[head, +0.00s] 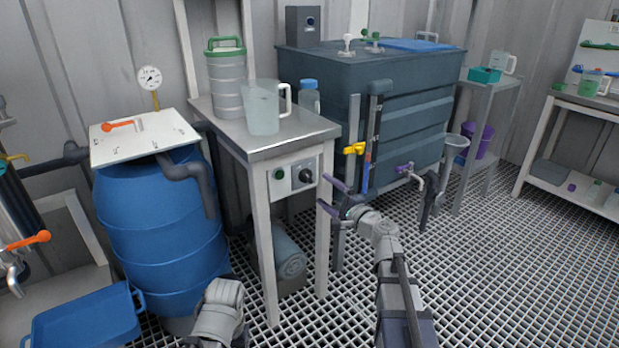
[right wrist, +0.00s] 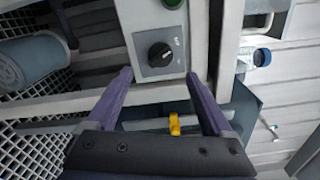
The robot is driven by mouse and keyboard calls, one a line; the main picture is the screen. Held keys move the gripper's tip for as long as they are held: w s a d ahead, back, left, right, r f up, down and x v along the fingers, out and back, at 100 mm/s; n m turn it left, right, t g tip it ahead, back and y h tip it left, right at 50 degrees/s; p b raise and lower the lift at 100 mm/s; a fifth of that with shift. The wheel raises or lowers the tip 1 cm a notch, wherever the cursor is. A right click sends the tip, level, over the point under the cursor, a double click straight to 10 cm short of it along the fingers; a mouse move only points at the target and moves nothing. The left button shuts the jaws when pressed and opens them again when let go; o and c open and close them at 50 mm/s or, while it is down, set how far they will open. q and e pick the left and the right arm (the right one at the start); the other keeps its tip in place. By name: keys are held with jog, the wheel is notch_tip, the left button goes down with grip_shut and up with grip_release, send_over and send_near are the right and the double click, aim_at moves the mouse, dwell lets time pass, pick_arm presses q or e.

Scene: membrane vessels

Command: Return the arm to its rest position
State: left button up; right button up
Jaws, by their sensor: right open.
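My right arm (head: 385,245) reaches forward from the bottom of the head view. My right gripper (head: 324,190) has its two purple fingers spread and holds nothing. It is just right of and below the control box (head: 293,177) on the small table's front. In the right wrist view the open fingers (right wrist: 159,73) flank the lower part of the box's black knob panel (right wrist: 160,55); contact cannot be told. A piece of my left arm (head: 219,312) shows at the bottom; its gripper is out of view.
The small table (head: 310,128) carries a jug (head: 263,108), a ribbed canister (head: 226,85) and a bottle (head: 309,97). A blue barrel (head: 160,230) stands left. A dark tank (head: 410,110) with a yellow-handled valve (head: 354,149) stands behind my gripper. The grated floor at right is clear.

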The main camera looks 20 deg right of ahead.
jog(key=s+a+f+n+g+y+p, duration=0.1)
jog(key=s+a+f+n+g, duration=0.35)
jog(key=a, duration=0.35)
jog(key=s+a+f+n+g+p, duration=0.1)
jog(key=s+a+f+n+g, duration=0.2)
jog(key=s+a+n, duration=0.3)
jog(key=s+a+f+n+g+y+p, duration=0.1)
jog(key=s+a+f+n+g, duration=0.25)
jog(key=a, duration=0.55)
jog(key=s+d+f+n+g+h+p, duration=0.1)
jog(key=s+d+f+n+g+h, duration=0.15)
jog(key=s+h, duration=0.35)
jog(key=s+d+f+n+g+h+p, duration=0.1)
jog(key=s+f+n+g+h+p, duration=0.2)
jog(key=s, duration=0.6)
notch_tip(320, 180, up, 39)
jog(key=n+p, duration=0.1)
jog(key=p, duration=3.6)
jog(key=shift+f+g, duration=0.2)
jog(key=shift+g, duration=0.15)
jog(key=shift+w, duration=0.1)
